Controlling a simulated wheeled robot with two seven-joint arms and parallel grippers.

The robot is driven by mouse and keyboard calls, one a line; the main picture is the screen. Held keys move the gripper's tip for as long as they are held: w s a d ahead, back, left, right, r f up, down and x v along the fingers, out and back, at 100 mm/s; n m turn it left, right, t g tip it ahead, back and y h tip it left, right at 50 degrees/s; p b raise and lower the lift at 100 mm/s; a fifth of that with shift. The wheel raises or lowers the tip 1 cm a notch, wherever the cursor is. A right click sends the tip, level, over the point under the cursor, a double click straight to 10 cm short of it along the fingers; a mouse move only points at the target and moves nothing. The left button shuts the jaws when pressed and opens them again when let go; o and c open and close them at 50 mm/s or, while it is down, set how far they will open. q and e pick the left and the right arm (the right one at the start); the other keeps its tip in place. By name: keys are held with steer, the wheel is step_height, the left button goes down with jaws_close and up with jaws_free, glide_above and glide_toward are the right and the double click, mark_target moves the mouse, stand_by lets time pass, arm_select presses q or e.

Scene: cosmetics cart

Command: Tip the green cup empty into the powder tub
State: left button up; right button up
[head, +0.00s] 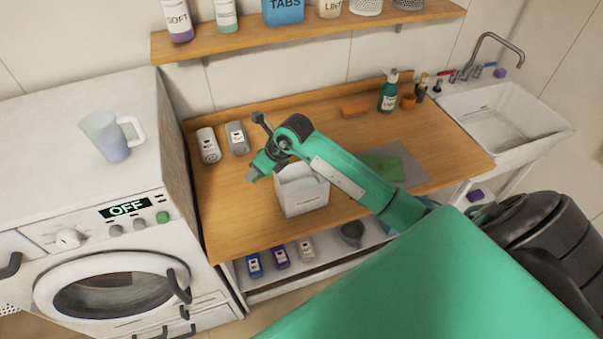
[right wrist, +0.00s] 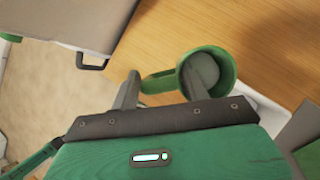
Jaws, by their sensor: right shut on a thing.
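The green cup (right wrist: 221,55) shows in the right wrist view, with a pale grey surface inside its rim. My right gripper (right wrist: 157,84) is shut on the cup's handle. In the head view my right gripper (head: 268,152) is above the counter, at the back left of the white tub (head: 304,198). The cup is hard to tell apart from my green arm there. The tub stands open-topped near the counter's front edge, and my arm passes over it and hides part of its opening. My left gripper is in neither view.
A washing machine (head: 120,230) with a pale mug (head: 105,138) on top is at the left. A green cloth (head: 383,168), teal bottle (head: 388,92) and sink (head: 505,125) are at the right. A shelf (head: 300,40) hangs above.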

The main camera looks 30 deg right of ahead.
steer(key=s+d+t+y+b, duration=0.1)
steer(key=y, duration=0.1)
steer(key=d+t+y+b, duration=0.1)
steer(key=d+b, duration=0.1)
steer(key=s+d+m+t+y+b, duration=0.1)
steer(key=d+y+b, duration=0.1)
steer(key=shift+s+t+y, duration=0.3)
stand_by(0.4)
steer(key=shift+b, duration=0.45)
steer(key=shift+s+d+r+t+y+b, duration=0.1)
steer(key=shift+t+y+b, duration=0.3)
steer(key=shift+y+b, duration=0.1)
steer(key=y+b, duration=0.1)
steer(key=b, duration=0.1)
steer(key=t+b, duration=0.1)
steer(key=b, duration=0.1)
steer(key=shift+s+d+f+m+y, duration=0.2)
steer(key=shift+d+f+m+y, duration=0.1)
steer(key=shift+d+y, duration=0.1)
